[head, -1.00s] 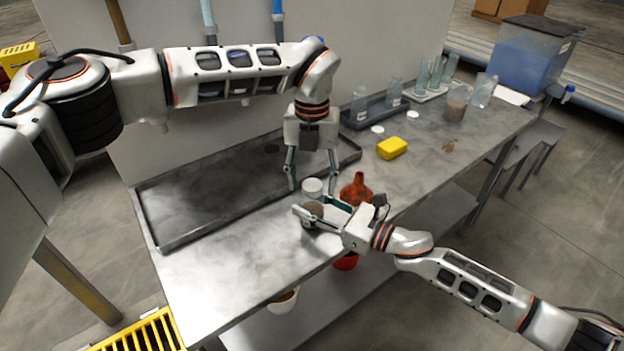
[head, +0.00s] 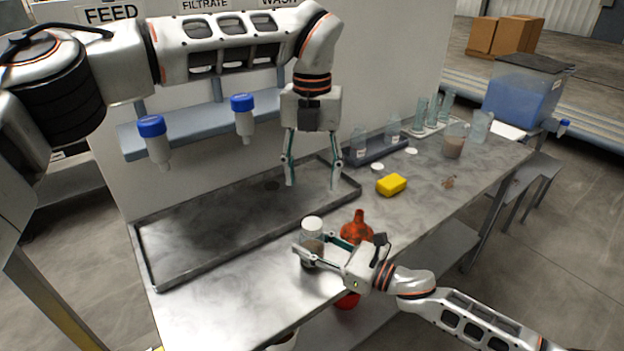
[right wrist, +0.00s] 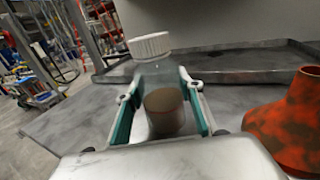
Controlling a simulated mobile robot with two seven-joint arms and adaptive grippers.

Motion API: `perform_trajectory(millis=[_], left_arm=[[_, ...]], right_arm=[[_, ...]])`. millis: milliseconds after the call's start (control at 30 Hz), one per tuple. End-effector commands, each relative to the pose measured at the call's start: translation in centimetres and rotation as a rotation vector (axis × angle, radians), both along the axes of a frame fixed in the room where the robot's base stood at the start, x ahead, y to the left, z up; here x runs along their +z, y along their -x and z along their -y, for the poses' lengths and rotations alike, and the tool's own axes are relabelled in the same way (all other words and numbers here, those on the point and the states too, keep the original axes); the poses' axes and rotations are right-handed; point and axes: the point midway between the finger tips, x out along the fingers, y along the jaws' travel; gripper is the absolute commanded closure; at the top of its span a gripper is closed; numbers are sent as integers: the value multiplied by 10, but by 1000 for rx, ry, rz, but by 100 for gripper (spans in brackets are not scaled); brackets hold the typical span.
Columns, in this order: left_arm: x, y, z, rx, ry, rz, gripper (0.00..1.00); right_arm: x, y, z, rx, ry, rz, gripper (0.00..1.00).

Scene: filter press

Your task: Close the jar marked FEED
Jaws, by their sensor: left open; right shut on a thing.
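A clear jar (head: 312,231) with brown contents stands at the front of the steel bench. A white lid (head: 313,222) sits on its mouth; I cannot tell how tight. My right gripper (head: 306,256) is shut around the jar's body from the right. In the right wrist view the jar's brown contents (right wrist: 164,112) show between the fingers, with the white ribbed lid (right wrist: 150,45) on top, and no label is legible. My left gripper (head: 314,186) is open and empty, above and behind the jar, apart from the lid.
An orange-red flask (head: 356,228) stands close to the right of the jar. A grey tray (head: 190,271) lies behind. A yellow sponge (head: 391,185), loose white lids (head: 411,151) and glassware lie further right. A FEED sign (head: 111,13) hangs above a shelf with blue-capped bottles (head: 153,138).

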Motion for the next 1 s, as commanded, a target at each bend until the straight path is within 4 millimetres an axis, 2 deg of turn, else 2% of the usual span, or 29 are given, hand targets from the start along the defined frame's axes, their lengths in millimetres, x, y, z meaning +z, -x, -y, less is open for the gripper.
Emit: perform_trajectory(millis=[133,167,200,633,767,1000], left_arm=[[0,0,0,0,0,0,48],[0,0,0,0,0,0,48],[0,0,0,0,0,0,48],[0,0,0,0,0,0,48],[0,0,0,0,0,0,48],[0,0,0,0,0,0,48]], right_arm=[[0,0,0,0,0,0,100],[0,0,0,0,0,0,55],[0,0,0,0,0,0,45],[0,2,4,-1,1,-1,44],[-2,11,18,-1,1,-2,44],[-2,37,60,-1,2,-3,44]])
